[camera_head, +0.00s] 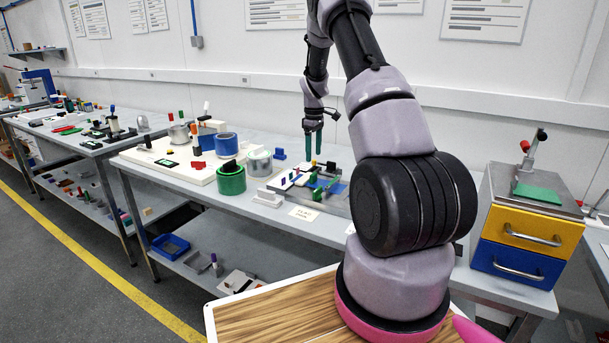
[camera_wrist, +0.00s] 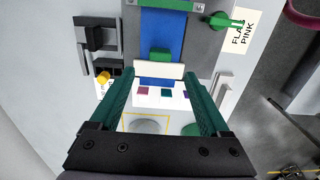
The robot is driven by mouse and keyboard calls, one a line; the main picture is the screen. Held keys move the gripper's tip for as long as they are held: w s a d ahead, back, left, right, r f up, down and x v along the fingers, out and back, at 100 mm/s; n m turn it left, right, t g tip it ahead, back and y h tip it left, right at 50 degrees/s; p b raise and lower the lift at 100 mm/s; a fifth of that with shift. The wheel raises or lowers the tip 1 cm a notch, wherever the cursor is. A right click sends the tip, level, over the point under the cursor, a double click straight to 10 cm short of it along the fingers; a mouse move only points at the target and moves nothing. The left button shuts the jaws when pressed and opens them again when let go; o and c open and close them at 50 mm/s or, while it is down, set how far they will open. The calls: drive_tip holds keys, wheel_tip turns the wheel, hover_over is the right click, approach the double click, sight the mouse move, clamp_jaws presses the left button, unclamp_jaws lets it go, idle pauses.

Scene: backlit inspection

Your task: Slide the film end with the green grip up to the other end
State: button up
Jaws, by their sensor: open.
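My gripper (camera_head: 313,150) hangs over the film fixture (camera_head: 335,205), its two teal fingers pointing down. In the wrist view my gripper (camera_wrist: 159,80) is open, with nothing held between the fingers. A blue film strip (camera_wrist: 163,28) runs up the middle of the grey fixture plate (camera_wrist: 205,45). A small green grip (camera_wrist: 160,54) stands on the film, just beyond a white bar (camera_wrist: 158,70) that crosses it. A second green piece (camera_wrist: 165,4) crosses the film at the picture's top edge and is cut off. I cannot tell where the two film ends meet or how far apart they are.
A green lever (camera_wrist: 226,20) sticks out at the plate's right, near a label (camera_wrist: 243,33). A dark clamp-like block (camera_wrist: 95,35) and a yellow knob (camera_wrist: 103,77) stand left. A green roll (camera_head: 231,180) and blue roll (camera_head: 226,145) stand left of the fixture on the bench.

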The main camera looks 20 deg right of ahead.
sight(314, 173)
wheel_tip(314, 173, down, 10)
drive_tip(key=shift+r, duration=0.2)
